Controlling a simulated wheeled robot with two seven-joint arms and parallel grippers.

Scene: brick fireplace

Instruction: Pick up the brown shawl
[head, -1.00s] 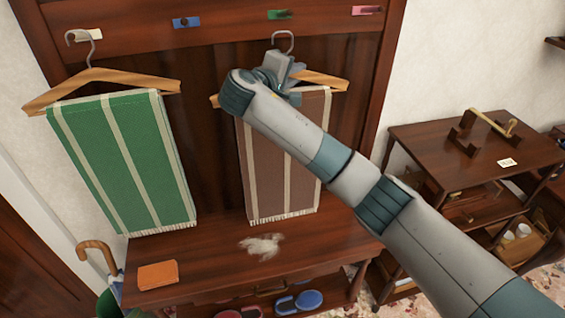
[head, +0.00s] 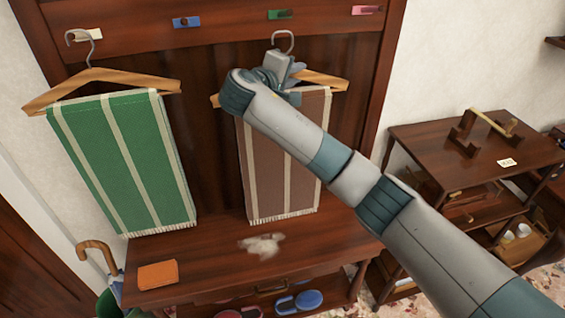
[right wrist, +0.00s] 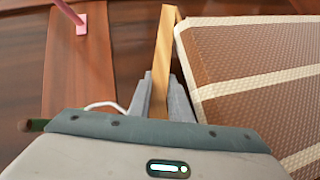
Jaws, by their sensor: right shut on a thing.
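The brown shawl (head: 267,165) with cream stripes and a fringed lower edge hangs over a wooden hanger (head: 322,80), right of centre in the head view. My right gripper (head: 283,68) is at the top of this hanger, just below its metal hook (head: 283,41). In the right wrist view, my right gripper (right wrist: 162,98) is shut on the wooden hanger (right wrist: 164,50), and the shawl (right wrist: 245,65) lies just to the right of the fingers. My right arm hides part of the shawl's upper right side. My left gripper is not in view.
A green striped shawl (head: 124,150) hangs on another hanger at left. Coloured pegs, one of them blue (head: 187,22), line the rail. Below is a wooden bench (head: 200,262) with an orange item (head: 158,275) and a blurred pale thing (head: 262,245). A dark table (head: 450,145) stands at right.

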